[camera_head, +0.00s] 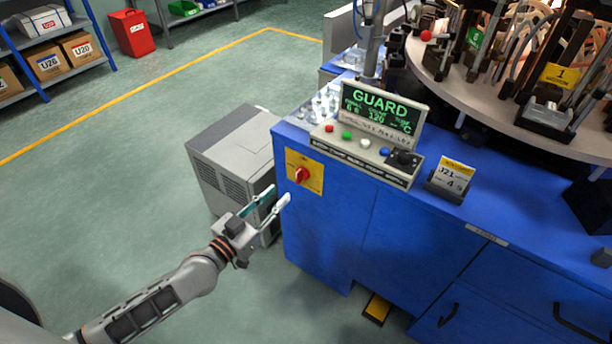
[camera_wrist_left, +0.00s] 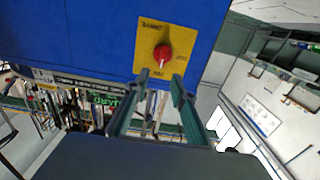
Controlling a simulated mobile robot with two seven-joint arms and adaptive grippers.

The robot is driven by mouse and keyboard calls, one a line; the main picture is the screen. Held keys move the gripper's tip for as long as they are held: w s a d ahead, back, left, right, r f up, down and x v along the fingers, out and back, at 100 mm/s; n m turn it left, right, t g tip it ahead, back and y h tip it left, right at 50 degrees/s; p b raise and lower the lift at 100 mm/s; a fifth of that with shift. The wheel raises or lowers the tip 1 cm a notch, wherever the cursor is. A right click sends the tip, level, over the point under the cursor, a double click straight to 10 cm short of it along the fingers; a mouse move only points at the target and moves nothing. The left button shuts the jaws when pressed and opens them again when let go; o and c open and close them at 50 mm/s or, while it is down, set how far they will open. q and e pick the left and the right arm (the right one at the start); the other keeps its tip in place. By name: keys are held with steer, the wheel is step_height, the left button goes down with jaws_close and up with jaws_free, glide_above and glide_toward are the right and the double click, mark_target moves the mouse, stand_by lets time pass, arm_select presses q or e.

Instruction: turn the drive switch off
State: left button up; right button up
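The drive switch (camera_head: 302,175) is a red rotary knob on a yellow plate (camera_head: 318,184) on the front side of the blue machine cabinet. In the left wrist view the red knob (camera_wrist_left: 162,53) sits on its yellow plate, just beyond and between the fingertips. My left gripper (camera_head: 278,197) is open and empty, a little below and left of the switch, apart from it. Its fingers (camera_wrist_left: 163,82) also show in the left wrist view, spread with a gap between them. My right gripper is not in view.
A control panel (camera_head: 364,155) with coloured buttons and a display reading GUARD stands on the blue cabinet (camera_head: 345,225). A grey unit (camera_head: 232,160) stands on the floor behind my gripper. A card stand (camera_head: 452,178) is right of the panel. The floor at left is clear.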

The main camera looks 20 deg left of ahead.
mark_target(296, 175)
arm_select(q)
steer(key=b+x, duration=0.1)
steer(key=x, duration=0.7)
steer(key=shift+w, duration=0.25)
jaws_close()
